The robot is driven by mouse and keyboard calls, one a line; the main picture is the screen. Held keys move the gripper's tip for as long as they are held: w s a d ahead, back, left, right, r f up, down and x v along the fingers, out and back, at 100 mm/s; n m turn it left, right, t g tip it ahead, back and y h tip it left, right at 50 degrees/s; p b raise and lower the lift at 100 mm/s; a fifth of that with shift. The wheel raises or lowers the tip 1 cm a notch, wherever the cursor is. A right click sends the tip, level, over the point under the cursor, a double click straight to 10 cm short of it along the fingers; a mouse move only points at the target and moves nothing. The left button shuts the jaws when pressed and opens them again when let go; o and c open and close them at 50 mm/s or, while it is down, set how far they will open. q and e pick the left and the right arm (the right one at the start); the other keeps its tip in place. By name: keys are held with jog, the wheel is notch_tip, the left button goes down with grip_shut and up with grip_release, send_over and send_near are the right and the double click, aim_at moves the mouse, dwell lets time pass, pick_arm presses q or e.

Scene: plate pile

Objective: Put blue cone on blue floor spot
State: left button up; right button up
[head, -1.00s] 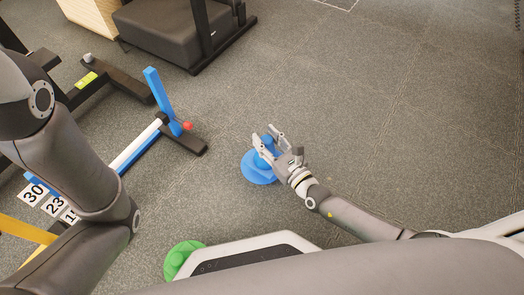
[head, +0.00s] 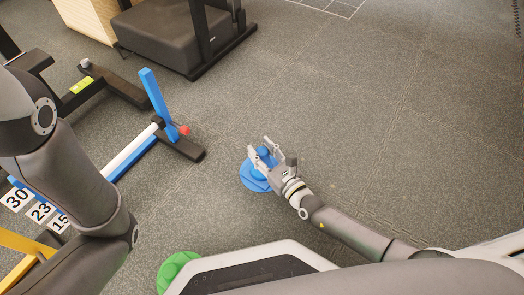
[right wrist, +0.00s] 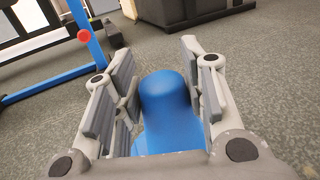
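The blue cone (head: 263,153) stands between the fingers of my right gripper (head: 261,148). A flat blue disc (head: 252,181) shows under and around it on the floor; I cannot tell whether this is the blue floor spot or the cone's base. In the right wrist view the rounded blue cone (right wrist: 170,105) stands between the two finger pairs of the right gripper (right wrist: 160,85). A gap shows on its left side, and the right fingers are close to it. The gripper looks open around the cone. My left gripper is out of view.
A green disc-like object (head: 172,268) lies partly hidden at the lower left. A blue and white frame (head: 135,155) with a red knob stands left of the cone. A black padded bench (head: 165,38) stands at the back. The floor right of the cone is clear.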

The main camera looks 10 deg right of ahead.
jog(key=o, duration=0.4)
jog(key=shift+c, duration=0.2)
jog(key=shift+r, duration=0.15)
jog(key=shift+s+d+p, duration=0.15)
jog(key=shift+s+p, duration=0.15)
jog(key=shift+p, duration=0.05)
jog(key=p+v, duration=0.4)
jog(key=v, duration=0.7)
jog(key=shift+s, duration=0.25)
